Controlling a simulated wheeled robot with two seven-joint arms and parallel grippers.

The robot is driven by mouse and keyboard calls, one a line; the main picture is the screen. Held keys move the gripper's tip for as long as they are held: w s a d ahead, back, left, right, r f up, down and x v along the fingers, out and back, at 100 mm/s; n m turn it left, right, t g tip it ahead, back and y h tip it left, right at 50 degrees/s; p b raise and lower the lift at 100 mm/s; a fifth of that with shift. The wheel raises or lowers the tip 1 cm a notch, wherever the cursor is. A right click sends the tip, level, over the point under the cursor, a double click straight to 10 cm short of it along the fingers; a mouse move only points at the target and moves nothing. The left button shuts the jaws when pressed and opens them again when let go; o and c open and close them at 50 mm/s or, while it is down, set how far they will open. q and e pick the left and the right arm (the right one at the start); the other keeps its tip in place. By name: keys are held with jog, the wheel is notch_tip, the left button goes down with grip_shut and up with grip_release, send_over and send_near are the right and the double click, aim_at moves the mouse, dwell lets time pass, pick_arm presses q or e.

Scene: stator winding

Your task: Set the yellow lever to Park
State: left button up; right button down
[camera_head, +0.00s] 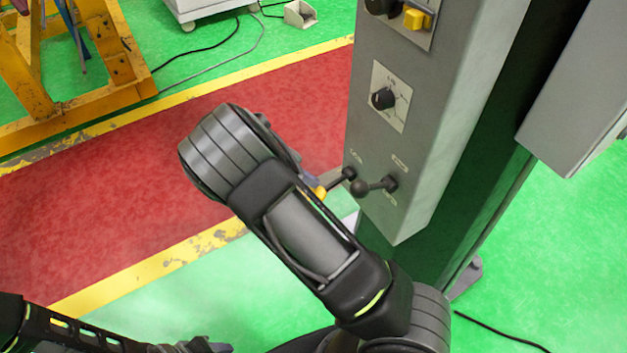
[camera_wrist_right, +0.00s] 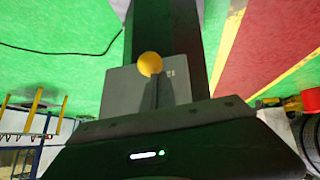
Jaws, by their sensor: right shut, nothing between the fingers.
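The yellow lever has a yellow ball knob (camera_head: 319,192) on a dark rod that runs to a pivot low on the grey control cabinet. The knob also shows in the right wrist view (camera_wrist_right: 150,64). My right gripper (camera_wrist_right: 157,84) is shut and empty, its tips right by the knob; contact cannot be told. In the head view my right wrist hides most of this gripper. The small labels near the lever are too blurred to read. My left gripper (camera_head: 192,346) is at the bottom edge, partly cut off, far from the lever.
A black-knobbed lever (camera_head: 360,188) sits close to the right of the yellow one. Above are a black rotary switch (camera_head: 383,98) and a yellow switch (camera_head: 417,19) on the cabinet (camera_head: 440,110). A yellow frame (camera_head: 110,50) stands far left. The red floor strip is clear.

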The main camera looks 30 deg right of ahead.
pick_arm(q)
notch_tip(320, 180, down, 5)
jog(key=b, duration=0.3)
jog(key=shift+r+b, duration=0.1)
jog(key=shift+b, duration=0.2)
pick_arm(e)
notch_tip(320, 180, down, 3)
jog(key=shift+a+h, duration=0.15)
jog(key=shift+h, duration=0.65)
jog(key=shift+f, duration=0.1)
